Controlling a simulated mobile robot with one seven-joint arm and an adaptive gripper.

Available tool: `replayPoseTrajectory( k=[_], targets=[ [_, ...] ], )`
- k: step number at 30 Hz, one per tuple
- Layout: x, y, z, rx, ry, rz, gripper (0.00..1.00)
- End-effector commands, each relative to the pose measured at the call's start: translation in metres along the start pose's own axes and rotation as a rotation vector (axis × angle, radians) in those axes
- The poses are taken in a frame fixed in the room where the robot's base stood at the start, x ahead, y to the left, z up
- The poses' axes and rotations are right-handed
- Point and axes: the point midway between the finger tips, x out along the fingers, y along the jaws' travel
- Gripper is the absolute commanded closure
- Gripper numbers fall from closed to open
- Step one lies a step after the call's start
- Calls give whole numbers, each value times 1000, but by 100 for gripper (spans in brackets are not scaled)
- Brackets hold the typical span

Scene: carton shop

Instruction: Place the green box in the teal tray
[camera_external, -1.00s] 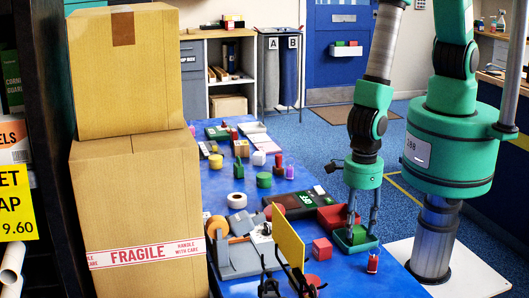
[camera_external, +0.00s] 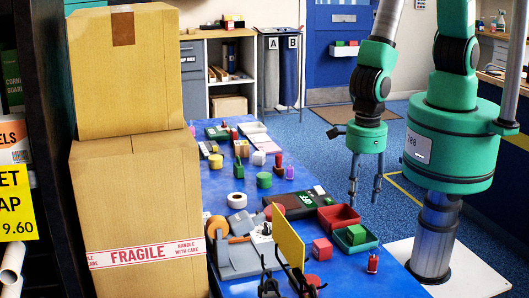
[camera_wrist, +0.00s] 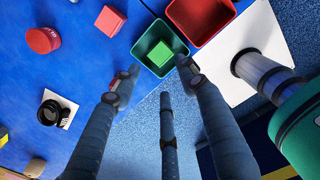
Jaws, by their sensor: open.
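The green box (camera_external: 355,234) sits inside the teal tray (camera_external: 371,242) near the right edge of the blue table. In the wrist view the green box (camera_wrist: 160,53) rests on the floor of the teal tray (camera_wrist: 141,48), within its walls. My gripper (camera_external: 365,203) is open and empty, raised above and behind the trays in the external view.
A red tray (camera_external: 338,214) stands beside the teal tray. A red cube (camera_external: 322,249) lies left of it. A yellow panel (camera_external: 288,237) stands upright on the table. A small red bottle (camera_external: 373,261) stands near the right edge. Tall cartons (camera_external: 140,210) block the left side.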

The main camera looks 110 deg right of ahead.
Motion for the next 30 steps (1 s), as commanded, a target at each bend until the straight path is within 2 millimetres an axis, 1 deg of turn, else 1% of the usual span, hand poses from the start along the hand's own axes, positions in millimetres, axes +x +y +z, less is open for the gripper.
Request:
replayPoseTrajectory(
  k=[16, 20, 23, 26, 29, 30],
  targets=[
    [0, 0, 0, 0, 0, 0, 57],
    [-5, -1, 2, 18, -4, 2, 57],
    [-16, -4, 5, 67, -13, 8, 57],
    [-37, -10, 10, 160, -26, 17, 57],
    [-66, -20, 16, 296, -44, 32, 57],
    [-80, -25, 19, 361, -53, 40, 57]
  ],
)
